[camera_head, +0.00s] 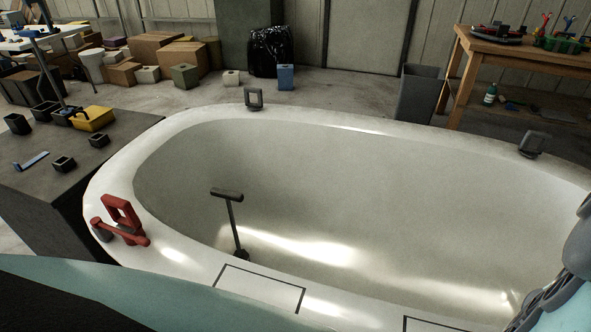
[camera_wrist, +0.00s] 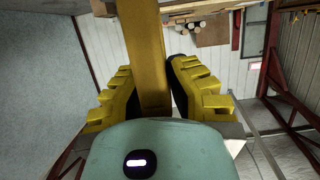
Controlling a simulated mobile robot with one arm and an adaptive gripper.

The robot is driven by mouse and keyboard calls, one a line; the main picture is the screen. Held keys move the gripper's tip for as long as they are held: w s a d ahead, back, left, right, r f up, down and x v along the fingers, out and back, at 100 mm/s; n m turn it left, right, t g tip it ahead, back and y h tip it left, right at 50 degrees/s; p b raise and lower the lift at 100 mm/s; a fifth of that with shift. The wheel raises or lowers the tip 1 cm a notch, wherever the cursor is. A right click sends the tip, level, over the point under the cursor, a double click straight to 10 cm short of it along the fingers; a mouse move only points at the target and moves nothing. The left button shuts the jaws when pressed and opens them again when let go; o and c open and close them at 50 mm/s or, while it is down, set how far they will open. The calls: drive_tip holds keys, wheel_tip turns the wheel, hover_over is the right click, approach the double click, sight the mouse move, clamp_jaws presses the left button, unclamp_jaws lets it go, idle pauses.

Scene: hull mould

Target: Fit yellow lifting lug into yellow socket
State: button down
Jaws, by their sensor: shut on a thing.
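My gripper (camera_wrist: 152,76) shows in the wrist view, its yellow stepped fingers on both sides of a yellow bar. It is shut on this bar, which looks like the yellow lifting lug (camera_wrist: 147,45). The lug runs up out of the top of the picture, so its far end is hidden. The gripper and the lug do not show in the head view. I cannot make out a yellow socket in either view. A yellow block-like thing (camera_head: 93,118) stands on the dark bench at the left; I cannot tell what it is.
A white hull mould (camera_head: 170,128) fills the head view. Dark looped fittings (camera_head: 254,98) (camera_head: 531,144) and a red fitting (camera_head: 121,221) stand on its rim. A dark T-shaped rod (camera_head: 232,215) stands inside. The dark bench (camera_head: 50,185) carries small black boxes; a wooden table (camera_head: 520,52) stands back right.

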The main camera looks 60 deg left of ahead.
drive_tip(key=shift+f+b, duration=0.95)
drive_tip(key=shift+b, duration=0.1)
drive_tip(key=c, duration=1)
unclamp_jaws()
drive_tip(key=shift+c, duration=0.2)
drive_tip(key=v, duration=1.2)
